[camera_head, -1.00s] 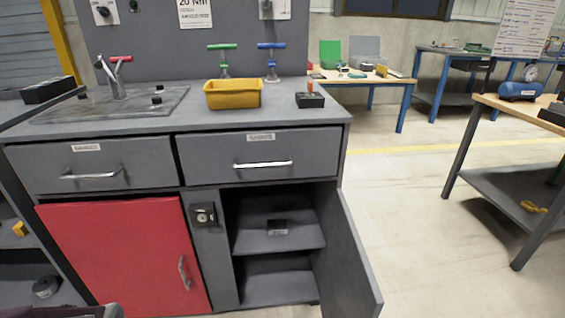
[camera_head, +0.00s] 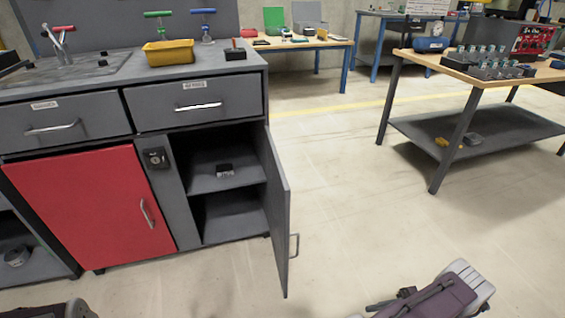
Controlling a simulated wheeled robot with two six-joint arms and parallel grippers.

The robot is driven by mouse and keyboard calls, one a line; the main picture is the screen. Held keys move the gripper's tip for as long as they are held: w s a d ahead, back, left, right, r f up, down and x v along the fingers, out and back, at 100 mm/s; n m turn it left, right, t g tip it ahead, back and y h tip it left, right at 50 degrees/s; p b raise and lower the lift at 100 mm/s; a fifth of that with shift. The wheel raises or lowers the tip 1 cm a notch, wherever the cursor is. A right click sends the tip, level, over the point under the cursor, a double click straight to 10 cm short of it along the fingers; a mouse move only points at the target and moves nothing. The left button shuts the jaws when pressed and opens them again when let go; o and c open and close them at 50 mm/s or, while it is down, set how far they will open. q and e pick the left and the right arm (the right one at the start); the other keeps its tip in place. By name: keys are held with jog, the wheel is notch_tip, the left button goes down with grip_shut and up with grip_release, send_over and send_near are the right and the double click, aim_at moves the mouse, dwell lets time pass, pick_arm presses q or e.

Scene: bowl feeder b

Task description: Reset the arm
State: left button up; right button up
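Parts of my arms show along the bottom edge. My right arm (camera_head: 440,292) shows as a dark purple and grey link at the bottom right, low over the floor. A small dark piece of my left arm (camera_head: 50,310) shows at the bottom left. I cannot see the fingertips of either gripper. Neither arm touches the cabinet in this view.
A grey cabinet (camera_head: 100,88) stands at the left with a shut red door (camera_head: 95,205) and an open grey door (camera_head: 277,215) jutting toward me. A yellow bin (camera_head: 170,53) sits on top. A workbench (camera_head: 440,58) stands at right. The floor between is clear.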

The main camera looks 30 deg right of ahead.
jog(key=w+a+r+n+g+h+p, duration=0.2)
jog(key=w+a+r+n+g+h, duration=0.35)
jog(key=w+r+n+g, duration=0.7)
jog(key=w+a+r+n+h+p, duration=0.1)
jog(key=a+r+n+h, duration=0.25)
jog(key=a, duration=0.45)
jog(key=a+r+n+h+p, duration=0.1)
jog(key=a+r+n+h, duration=0.2)
jog(key=a, duration=0.5)
notch_tip(320, 180, down, 5)
jog(key=n+t+h, duration=0.3)
jog(key=t+h, duration=0.1)
jog(key=t, duration=0.3)
notch_tip(320, 180, up, 38)
jog(key=w+p, duration=0.2)
jog(key=p, duration=3.6)
